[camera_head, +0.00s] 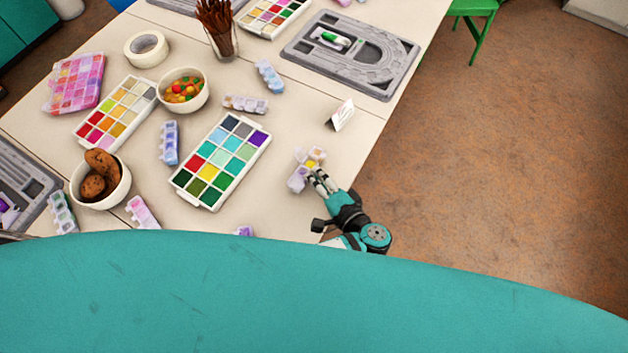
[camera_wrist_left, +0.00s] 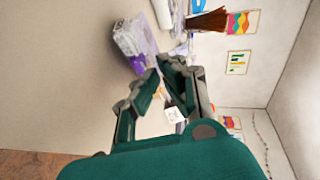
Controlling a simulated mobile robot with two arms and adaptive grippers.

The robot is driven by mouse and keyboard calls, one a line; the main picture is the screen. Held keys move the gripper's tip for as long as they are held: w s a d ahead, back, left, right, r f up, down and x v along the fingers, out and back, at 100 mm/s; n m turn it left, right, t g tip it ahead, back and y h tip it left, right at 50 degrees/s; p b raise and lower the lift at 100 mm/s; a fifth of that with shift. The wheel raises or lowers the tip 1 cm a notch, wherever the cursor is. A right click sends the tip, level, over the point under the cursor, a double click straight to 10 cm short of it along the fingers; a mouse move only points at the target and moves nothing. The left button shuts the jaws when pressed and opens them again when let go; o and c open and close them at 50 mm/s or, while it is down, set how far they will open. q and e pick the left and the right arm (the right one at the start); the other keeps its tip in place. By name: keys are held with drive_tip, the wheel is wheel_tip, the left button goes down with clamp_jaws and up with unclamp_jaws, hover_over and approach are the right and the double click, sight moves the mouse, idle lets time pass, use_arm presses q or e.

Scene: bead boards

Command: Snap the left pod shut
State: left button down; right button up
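A small bead box (camera_head: 298,181) with pale purple and white pods and a yellow spot lies near the table's right edge. Some of its lids look raised, but which are shut is too small to tell. It also shows in the left wrist view as a clear box (camera_wrist_left: 130,36) with a purple part, just beyond the fingers. My left gripper (camera_head: 314,174) is right beside the box, at its right side. Its fingertips come close together with nothing visible between them; whether they touch the box I cannot tell. My right gripper is out of view.
A bead palette (camera_head: 264,136) lies left of the box. A small standing card (camera_head: 341,115) and a grey bead board (camera_head: 388,84) are behind it. Bowls of candies (camera_head: 205,98) and cookies (camera_head: 123,190) stand farther left. Bare table surrounds the box; the table edge is close on the right.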

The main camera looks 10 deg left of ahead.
use_arm(q)
drive_tip(key=shift+d+f+m+t+y+b, duration=0.25)
drive_tip(key=shift+f+t+y+b, duration=0.4)
drive_tip(key=shift+b, duration=0.65)
drive_tip(key=shift+a+r, duration=0.1)
drive_tip(key=c, duration=1.5)
unclamp_jaws()
drive_tip(key=shift+c, duration=0.2)
wheel_tip(320, 180, up, 10)
drive_tip(key=shift+o, duration=0.2)
